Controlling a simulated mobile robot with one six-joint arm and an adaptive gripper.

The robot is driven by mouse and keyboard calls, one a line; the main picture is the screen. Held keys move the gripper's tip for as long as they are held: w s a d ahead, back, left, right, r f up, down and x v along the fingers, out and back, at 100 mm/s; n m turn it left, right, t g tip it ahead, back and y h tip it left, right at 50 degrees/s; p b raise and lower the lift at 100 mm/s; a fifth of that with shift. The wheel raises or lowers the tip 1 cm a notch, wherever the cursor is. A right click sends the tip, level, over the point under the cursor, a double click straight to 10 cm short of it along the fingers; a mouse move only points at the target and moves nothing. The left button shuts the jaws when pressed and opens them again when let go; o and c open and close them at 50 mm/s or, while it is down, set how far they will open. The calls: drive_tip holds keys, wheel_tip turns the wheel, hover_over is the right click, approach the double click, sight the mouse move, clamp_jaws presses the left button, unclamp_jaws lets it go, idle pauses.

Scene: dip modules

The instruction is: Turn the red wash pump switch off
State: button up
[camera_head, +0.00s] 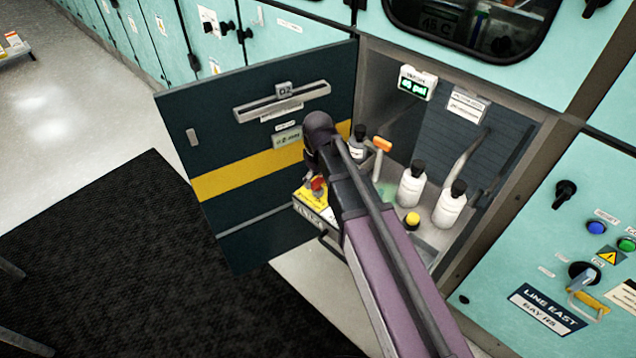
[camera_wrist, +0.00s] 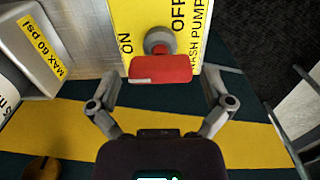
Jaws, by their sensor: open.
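The red wash pump switch (camera_wrist: 160,69) is a red bar on a round grey hub, on a yellow plate (camera_wrist: 150,15) marked ON, OFF and WASH PUMP. In the wrist view the bar lies crosswise; ON is to its upper left and OFF above right. My gripper (camera_wrist: 163,79) is open, with one finger beside each end of the bar. I cannot tell whether the fingers touch it. In the head view the red switch (camera_head: 318,185) shows low beside the open cabinet door, partly behind my arm, which hides most of the gripper.
The dark cabinet door (camera_head: 235,140) with a yellow stripe stands open. Inside the cabinet are white bottles (camera_head: 411,188), an orange-topped handle (camera_head: 382,145) and a yellow knob (camera_head: 412,219). A grey box (camera_wrist: 35,45) marked MAX 60 PSI is left of the plate. A dark mat (camera_head: 100,260) covers open floor.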

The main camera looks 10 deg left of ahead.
drive_tip(key=shift+f, duration=0.2)
drive_tip(key=c, duration=1)
drive_tip(key=shift+o, duration=0.2)
drive_tip(key=shift+m, duration=0.3)
drive_tip(key=m, duration=0.7)
drive_tip(key=shift+m, duration=0.4)
drive_tip(key=m, duration=0.9)
drive_tip(key=shift+m, duration=0.4)
